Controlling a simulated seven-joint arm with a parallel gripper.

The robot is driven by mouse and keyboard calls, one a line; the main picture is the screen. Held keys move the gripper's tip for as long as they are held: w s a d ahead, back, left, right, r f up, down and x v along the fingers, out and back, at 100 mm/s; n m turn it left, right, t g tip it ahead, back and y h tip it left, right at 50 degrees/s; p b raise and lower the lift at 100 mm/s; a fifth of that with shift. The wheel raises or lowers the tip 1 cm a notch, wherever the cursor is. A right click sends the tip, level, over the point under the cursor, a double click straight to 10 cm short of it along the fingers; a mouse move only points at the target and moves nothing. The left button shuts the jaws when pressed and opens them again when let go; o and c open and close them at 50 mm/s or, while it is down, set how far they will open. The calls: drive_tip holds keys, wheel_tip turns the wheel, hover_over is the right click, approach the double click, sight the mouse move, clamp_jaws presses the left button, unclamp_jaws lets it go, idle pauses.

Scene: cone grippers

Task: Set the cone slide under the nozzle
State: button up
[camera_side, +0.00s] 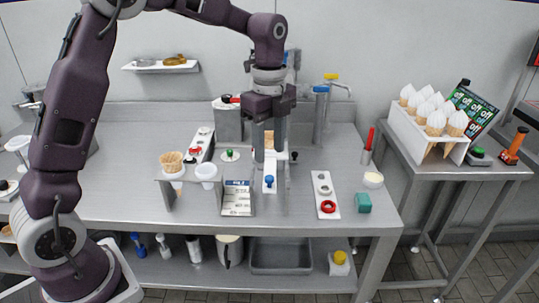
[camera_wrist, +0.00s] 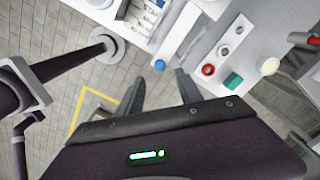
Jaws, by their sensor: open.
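The cone slide (camera_side: 270,166) is a narrow white strip with a blue knob (camera_side: 268,181) at its front end, at the middle of the bench in the side view. A tan waffle cone (camera_side: 269,138) shows above the back of the slide. My gripper (camera_side: 270,152) is above the slide, behind the knob in that view. In the wrist view my gripper (camera_wrist: 160,88) is open, its fingers apart with nothing held between them. The blue knob (camera_wrist: 159,65) shows just beyond the fingertips, apart from them. The nozzle is hidden behind my gripper and wrist.
A stand with a cone (camera_side: 171,160) and a white cup (camera_side: 206,172) is left of the slide, beside a labelled box (camera_side: 237,198). A white plate with a red ring (camera_side: 327,207) and a teal block (camera_side: 363,202) are right. Filled cones (camera_side: 437,122) stand on the side table.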

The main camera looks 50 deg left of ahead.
sight(270, 177)
wheel_tip(270, 177, down, 7)
drive_tip(key=shift+f, duration=0.15)
idle(0.4)
drive_tip(key=shift+c, duration=0.2)
clamp_jaws()
idle(1.2)
